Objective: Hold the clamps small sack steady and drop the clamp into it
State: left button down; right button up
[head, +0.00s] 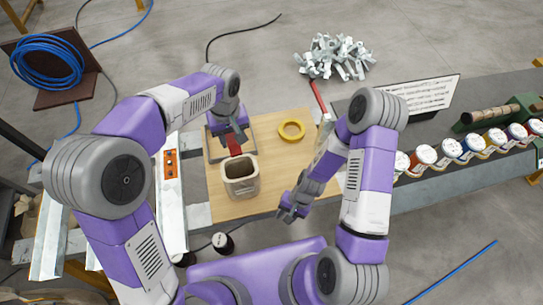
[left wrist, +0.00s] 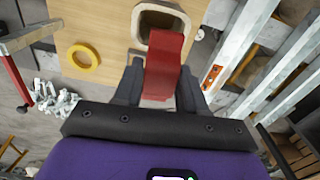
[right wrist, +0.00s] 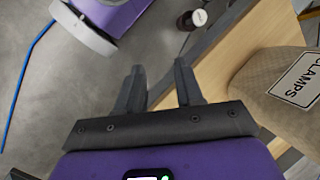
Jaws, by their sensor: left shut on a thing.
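The small sack (head: 241,187) is tan, upright and open-topped on the wooden board. Its "CLAMPS" label shows in the right wrist view (right wrist: 297,78), and its open mouth in the left wrist view (left wrist: 160,18). My left gripper (head: 232,138) is shut on a red piece (head: 234,149), apparently the clamp, at the far side of the sack's mouth. In the left wrist view the red piece (left wrist: 166,62) sits between the fingers and overlaps the near rim of the mouth; its height above it is unclear. My right gripper (head: 287,212) is open and empty, right of the sack and apart from it.
A yellow ring (head: 291,130) lies on the board (head: 270,185) behind the sack. A red-handled bar tool (head: 320,100) lies at the board's back right. A pile of grey metal pieces (head: 335,57) lies farther back. A dark bottle (head: 222,242) stands below the near edge.

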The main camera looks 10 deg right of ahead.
jog(key=w+r+m+t+y, duration=0.1)
jog(key=w+r+m+y, duration=0.7)
jog(key=w+r+m, duration=0.6)
jog(key=a+f+n, duration=0.1)
jog(key=a, duration=0.2)
jog(key=s+a+f, duration=0.1)
jog(key=a, duration=0.3)
jog(key=a+f+n, duration=0.1)
jog(key=a+f, duration=0.1)
jog(key=a, duration=0.2)
jog(key=shift+s+n, duration=0.3)
jog(key=shift+s, duration=0.1)
jog(key=shift+c, duration=0.3)
grip_shut()
